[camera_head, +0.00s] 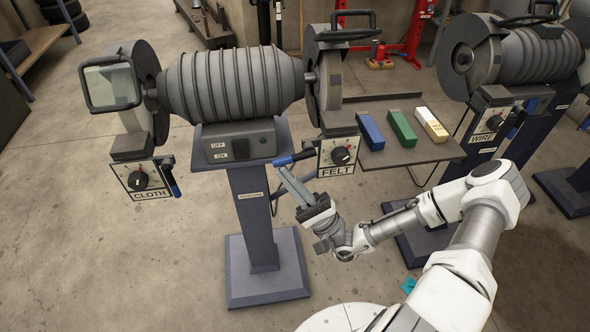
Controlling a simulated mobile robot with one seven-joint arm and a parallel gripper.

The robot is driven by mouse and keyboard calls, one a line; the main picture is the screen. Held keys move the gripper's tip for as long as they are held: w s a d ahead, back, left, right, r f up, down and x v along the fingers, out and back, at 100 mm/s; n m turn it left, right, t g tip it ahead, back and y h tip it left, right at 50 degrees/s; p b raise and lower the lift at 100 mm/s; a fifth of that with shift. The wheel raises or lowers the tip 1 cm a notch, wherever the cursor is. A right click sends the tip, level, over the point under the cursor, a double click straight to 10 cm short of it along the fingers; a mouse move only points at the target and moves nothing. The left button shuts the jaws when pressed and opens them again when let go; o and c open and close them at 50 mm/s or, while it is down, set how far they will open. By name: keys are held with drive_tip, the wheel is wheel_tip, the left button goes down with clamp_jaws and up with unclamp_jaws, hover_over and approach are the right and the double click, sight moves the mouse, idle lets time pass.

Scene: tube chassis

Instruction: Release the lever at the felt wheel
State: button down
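The felt wheel (324,82) is on the right end of the grey bench grinder, above a box labelled FELT with a black dial (341,156). A lever with a blue grip (293,158) sticks out to the left from this box, nearly level. My gripper (284,174) reaches up from the lower right, with its fingertips just below the blue grip. I cannot tell whether the fingers touch the lever or how far apart they are. The cloth wheel box (139,178) at the left has its own lever (172,184), with its blue grip hanging down.
A side shelf (385,159) right of the felt box carries blue, green and yellow-white bars. The pedestal (254,215) stands left of my gripper. A second grinder with a WIRE box (489,127) stands at the right. Open floor (110,270) lies at the lower left.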

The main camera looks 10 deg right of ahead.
drive_tip(key=shift+a+r+p, duration=0.5)
drive_tip(key=shift+r+p, duration=0.2)
drive_tip(key=shift+p, duration=0.5)
drive_tip(key=shift+a+r, duration=0.1)
drive_tip(key=shift+r, duration=0.05)
drive_tip(key=s+f+b, duration=0.2)
drive_tip(key=s+f, duration=0.3)
drive_tip(key=f, duration=0.8)
drive_tip(key=shift+s+f, duration=0.15)
drive_tip(key=shift+s, duration=0.05)
drive_tip(key=shift+g, duration=0.3)
